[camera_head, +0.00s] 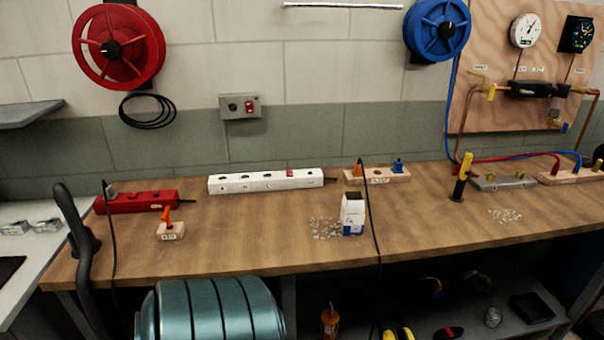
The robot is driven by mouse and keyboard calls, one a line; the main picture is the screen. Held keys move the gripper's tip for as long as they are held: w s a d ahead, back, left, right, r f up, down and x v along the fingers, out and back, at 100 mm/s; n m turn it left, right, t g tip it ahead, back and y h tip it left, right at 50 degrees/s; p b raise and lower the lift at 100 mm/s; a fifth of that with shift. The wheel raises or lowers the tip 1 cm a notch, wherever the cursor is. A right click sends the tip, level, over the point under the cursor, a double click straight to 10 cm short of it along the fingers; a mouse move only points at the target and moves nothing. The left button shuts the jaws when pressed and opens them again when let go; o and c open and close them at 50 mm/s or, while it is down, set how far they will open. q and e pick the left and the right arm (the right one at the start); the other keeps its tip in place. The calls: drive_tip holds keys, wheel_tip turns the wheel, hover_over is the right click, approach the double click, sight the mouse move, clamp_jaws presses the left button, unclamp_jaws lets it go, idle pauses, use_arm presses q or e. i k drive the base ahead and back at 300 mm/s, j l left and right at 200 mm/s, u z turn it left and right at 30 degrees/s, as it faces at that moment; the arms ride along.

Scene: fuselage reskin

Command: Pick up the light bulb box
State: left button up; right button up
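A small white and blue box with a dark top (353,214), which looks like the light bulb box, stands upright on the wooden workbench (270,240), right of the middle. A scatter of small clear pieces (325,228) lies just left of it. A thin black cable hangs down in front of the bench, passing close along the box's right side. Neither of my grippers shows in the head view.
Behind the box are a white power strip (265,181) and a wooden block with coloured fittings (378,175). A red strip (136,202) and a small block (170,230) lie left. A yellow-handled tool (462,177) stands right. A teal drum (210,308) is below the front edge.

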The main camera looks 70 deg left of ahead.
sight(352, 208)
drive_tip(key=u, duration=1.8)
drive_tip(key=i+l+u, duration=0.15)
drive_tip(key=l, duration=0.3)
drive_tip(key=l+u, duration=0.15)
drive_tip(key=l, duration=0.25)
drive_tip(key=i+l+u, duration=0.15)
drive_tip(key=l, duration=0.3)
